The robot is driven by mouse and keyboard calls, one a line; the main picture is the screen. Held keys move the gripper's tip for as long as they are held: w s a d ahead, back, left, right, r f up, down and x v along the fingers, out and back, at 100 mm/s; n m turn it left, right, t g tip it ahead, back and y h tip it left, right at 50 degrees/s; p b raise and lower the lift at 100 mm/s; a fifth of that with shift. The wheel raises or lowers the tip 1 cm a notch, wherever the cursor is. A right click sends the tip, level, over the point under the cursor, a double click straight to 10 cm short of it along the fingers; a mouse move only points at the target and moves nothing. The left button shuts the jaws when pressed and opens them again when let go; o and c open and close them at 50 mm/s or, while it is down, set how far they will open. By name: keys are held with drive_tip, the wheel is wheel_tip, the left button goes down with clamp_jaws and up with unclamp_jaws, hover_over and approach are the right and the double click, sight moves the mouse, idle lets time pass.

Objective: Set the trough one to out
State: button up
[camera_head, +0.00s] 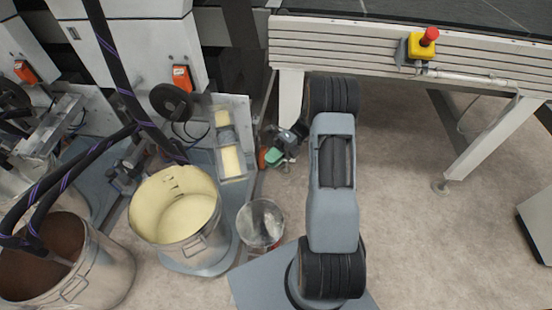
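A narrow trough-like tray (224,125) with yellow paint in it stands left of centre, at the front of a white machine. A second, similar part (60,120) shows at the far left; I cannot tell which is trough one. No readable label or in/out marking shows. My gripper (277,150) is small and dark in the view, just right of the yellow-filled tray. Green and red-orange parts show at its tip; I cannot tell whether they belong to it or to the machine. Its fingers are too small and hidden to read.
A yellow-paint bucket (147,222) and a brown-paint bucket (112,272) with hoses stand at lower left. A conveyor (350,45) with a red emergency button (429,36) crosses the top right.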

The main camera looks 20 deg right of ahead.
drive_tip(key=shift+s+a+r+p, duration=0.15)
drive_tip(key=shift+s+r, duration=0.1)
drive_tip(key=shift+s, duration=0.45)
drive_tip(key=shift+s+r+p, duration=0.15)
drive_tip(key=shift+s+r, duration=0.1)
drive_tip(key=shift+s, duration=0.45)
